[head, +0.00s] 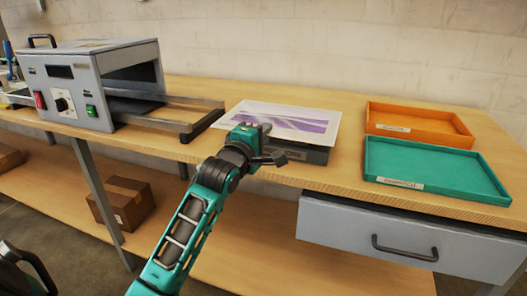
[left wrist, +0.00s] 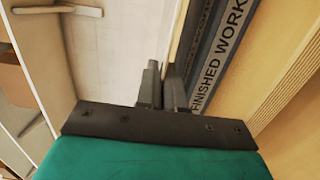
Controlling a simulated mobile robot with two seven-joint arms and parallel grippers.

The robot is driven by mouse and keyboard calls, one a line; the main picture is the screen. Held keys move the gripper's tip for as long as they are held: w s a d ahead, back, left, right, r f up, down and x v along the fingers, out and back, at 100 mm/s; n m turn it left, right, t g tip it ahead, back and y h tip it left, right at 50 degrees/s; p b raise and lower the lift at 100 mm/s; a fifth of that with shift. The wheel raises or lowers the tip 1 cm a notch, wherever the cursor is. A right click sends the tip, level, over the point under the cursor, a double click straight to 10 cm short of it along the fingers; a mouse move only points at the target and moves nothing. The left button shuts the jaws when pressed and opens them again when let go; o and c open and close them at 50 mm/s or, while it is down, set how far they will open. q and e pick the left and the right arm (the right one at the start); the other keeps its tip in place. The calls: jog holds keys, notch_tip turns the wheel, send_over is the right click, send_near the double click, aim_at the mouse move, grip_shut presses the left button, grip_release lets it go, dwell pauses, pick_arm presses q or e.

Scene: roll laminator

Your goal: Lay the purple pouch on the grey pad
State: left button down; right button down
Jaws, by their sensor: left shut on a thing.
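The purple pouch (head: 283,121), a flat white sheet with a purple print, is over the grey pad (head: 313,156) in the head view. It hides most of the pad's top; whether it touches the pad I cannot tell. My left gripper (head: 263,129) is at the pouch's near left edge and is shut on it. In the left wrist view the closed fingers (left wrist: 163,88) are beside the pad's dark side (left wrist: 210,60), which is lettered FINISHED WORK.
The grey laminator (head: 95,85) stands to the left, with a dark rail frame (head: 190,125) reaching towards the pad. An orange tray (head: 415,122) and a teal tray (head: 435,170) lie to the right. A drawer (head: 400,240) is under the table's front edge.

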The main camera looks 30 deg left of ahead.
pick_arm(q)
jog(key=shift+f+b, duration=0.4)
jog(key=shift+f, duration=1.55)
jog(key=shift+f, duration=0.2)
jog(key=c, duration=1.3)
grip_release()
jog(key=shift+o, duration=0.2)
jog(key=shift+r, duration=0.2)
jog(key=s+d+p, duration=0.1)
jog(key=s, duration=1.1)
jog(key=shift+d, duration=0.4)
